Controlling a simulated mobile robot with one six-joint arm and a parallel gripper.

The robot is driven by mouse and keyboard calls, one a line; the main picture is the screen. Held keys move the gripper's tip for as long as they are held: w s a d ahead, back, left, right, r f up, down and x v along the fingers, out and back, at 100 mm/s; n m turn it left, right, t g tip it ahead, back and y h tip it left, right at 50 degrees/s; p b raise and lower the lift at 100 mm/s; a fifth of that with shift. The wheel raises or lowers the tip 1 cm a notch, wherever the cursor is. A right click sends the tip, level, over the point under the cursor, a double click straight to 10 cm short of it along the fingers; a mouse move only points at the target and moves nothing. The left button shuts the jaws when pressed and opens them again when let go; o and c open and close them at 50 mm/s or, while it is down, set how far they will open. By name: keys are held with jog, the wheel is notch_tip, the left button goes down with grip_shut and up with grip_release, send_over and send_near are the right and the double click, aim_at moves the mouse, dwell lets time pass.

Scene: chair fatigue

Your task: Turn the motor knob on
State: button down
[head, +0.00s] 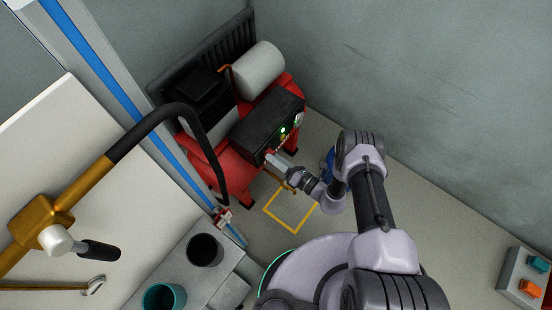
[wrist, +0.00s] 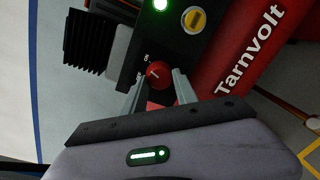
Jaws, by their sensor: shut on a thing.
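The motor knob (wrist: 158,74) is a small red dial on the black control panel (wrist: 185,48) of a red machine marked "Tarnvolt". A white mark shows on it, with small white lettering beside it. My gripper (wrist: 157,88) reaches the panel, its two fingers on either side of the knob, shut on it. In the head view my gripper (head: 270,158) is at the lower front of the machine's black box (head: 268,124); the knob is too small to make out there.
The red machine (head: 225,165) carries a grey cylinder (head: 258,70). A yellow square (head: 291,207) marks the floor. A white table (head: 45,130) stands at the left, near a grey wall (head: 430,80).

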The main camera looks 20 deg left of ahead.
jog(key=shift+m, duration=0.9)
jog(key=c, duration=0.9)
grip_release()
jog(key=shift+c, duration=0.2)
jog(key=p+v, duration=0.4)
jog(key=v, duration=1.3)
jog(key=shift+d, duration=0.3)
jog(key=shift+w+r, duration=0.1)
